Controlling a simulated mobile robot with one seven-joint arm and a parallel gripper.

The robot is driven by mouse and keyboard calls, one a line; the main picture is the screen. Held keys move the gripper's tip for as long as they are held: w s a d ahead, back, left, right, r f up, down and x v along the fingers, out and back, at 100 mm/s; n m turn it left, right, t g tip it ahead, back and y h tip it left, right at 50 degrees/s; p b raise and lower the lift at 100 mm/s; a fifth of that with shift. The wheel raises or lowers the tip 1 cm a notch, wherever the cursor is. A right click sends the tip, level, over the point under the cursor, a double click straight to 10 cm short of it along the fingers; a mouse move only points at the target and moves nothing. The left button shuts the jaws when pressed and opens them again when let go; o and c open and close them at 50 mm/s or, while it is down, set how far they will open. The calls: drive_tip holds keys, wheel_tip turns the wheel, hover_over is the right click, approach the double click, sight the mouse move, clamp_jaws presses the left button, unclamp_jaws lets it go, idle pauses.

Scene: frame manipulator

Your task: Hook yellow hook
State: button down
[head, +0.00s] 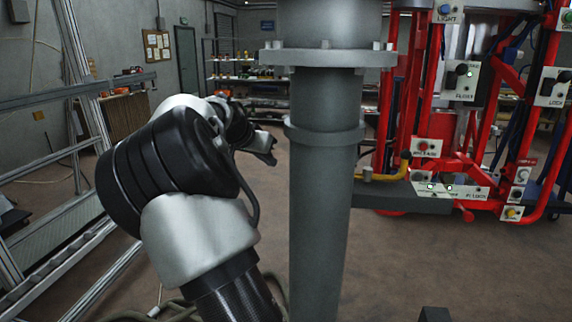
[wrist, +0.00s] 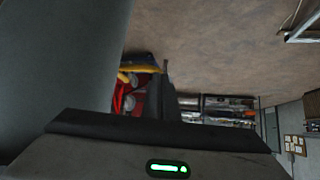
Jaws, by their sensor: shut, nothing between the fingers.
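The yellow hook (head: 390,173) is a curved yellow rod on the red frame, just right of the grey pipe, at the inner end of a dark grey beam (head: 408,204). Part of it may be hidden behind the pipe. A yellow strip that looks like the hook shows in the wrist view (wrist: 143,69), beside red parts. My gripper (head: 268,152) is small and dark in the head view, left of the pipe and apart from the hook. It is shut and empty. Its housing with a green light fills the bottom of the wrist view.
The thick grey flanged pipe (head: 322,180) stands between my gripper and the hook. The red frame (head: 470,170) carries several labelled switch boxes. A metal ladder-like structure (head: 90,110) is on the left. The floor (head: 400,260) right of the pipe is mostly clear.

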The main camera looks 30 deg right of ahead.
drive_tip(key=shift+s, duration=0.15)
drive_tip(key=w+d+r+p+x, duration=0.1)
drive_tip(key=r+p+x, duration=0.1)
drive_tip(key=x, duration=1.1)
drive_tip(key=shift+d, duration=0.25)
drive_tip(key=shift+r, duration=0.15)
